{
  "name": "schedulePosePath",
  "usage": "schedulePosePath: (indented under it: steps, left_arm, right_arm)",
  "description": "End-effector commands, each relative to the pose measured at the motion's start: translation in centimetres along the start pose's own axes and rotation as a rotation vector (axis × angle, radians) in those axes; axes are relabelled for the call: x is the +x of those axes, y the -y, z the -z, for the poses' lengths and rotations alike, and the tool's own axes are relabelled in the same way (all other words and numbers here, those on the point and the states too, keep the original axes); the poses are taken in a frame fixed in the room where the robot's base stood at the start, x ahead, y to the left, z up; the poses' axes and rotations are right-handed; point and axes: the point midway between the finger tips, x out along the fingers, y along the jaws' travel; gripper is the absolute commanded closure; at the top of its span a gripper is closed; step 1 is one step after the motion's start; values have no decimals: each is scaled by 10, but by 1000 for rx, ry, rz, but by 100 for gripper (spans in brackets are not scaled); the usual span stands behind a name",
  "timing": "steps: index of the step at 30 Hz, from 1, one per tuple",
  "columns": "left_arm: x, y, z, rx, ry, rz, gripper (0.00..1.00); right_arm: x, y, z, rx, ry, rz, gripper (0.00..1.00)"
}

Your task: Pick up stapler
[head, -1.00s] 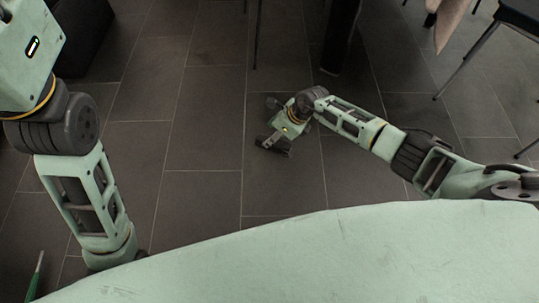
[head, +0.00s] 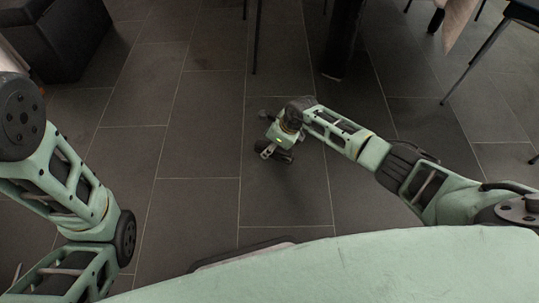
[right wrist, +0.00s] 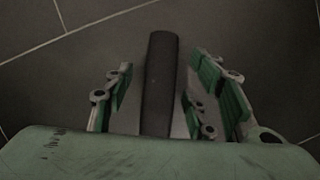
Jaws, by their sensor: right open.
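A long dark bar with a rounded end, which looks like the stapler (right wrist: 160,75), lies between the spread fingers in the right wrist view. Its near end is hidden behind my gripper's housing. My right gripper (right wrist: 161,98) is open, with green pads on both sides of the bar and gaps visible beside it. In the head view my right gripper (head: 277,152) is low over the dark floor, and the stapler cannot be clearly told apart from the fingers there. My left arm shows at the left, but its gripper is out of the picture.
Dark floor tiles (head: 205,150) around the right gripper are clear. A dark box-like piece of furniture (head: 65,45) stands at the top left. A thick dark table leg (head: 343,40) and thin chair legs (head: 485,55) stand beyond the gripper.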

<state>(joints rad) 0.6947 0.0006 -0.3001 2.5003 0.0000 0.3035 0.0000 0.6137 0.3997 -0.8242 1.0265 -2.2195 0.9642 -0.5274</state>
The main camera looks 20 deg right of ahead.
Motion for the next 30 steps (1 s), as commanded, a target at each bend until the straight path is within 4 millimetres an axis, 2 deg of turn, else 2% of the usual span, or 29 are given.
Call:
schedulePosePath:
  steps: [1, 3, 12, 27, 30]
  left_arm:
    - [-6, -2, 2, 0, -1, 0, 20]
    - [-7, -2, 3, 0, -2, -1, 20]
    - [-6, -2, 3, 1, -3, -2, 20]
    - [-6, -2, 4, 0, -3, -2, 20]
    - [-6, -2, 4, 0, -3, -2, 20]
  right_arm:
    - [8, -1, 1, 0, 1, -1, 49]
    - [10, 0, 0, 0, 0, -1, 49]
    - [10, 0, 0, -1, 0, -1, 50]
    - [10, -1, 0, -1, -1, -2, 94]
    - [10, -1, 0, -1, -1, -2, 100]
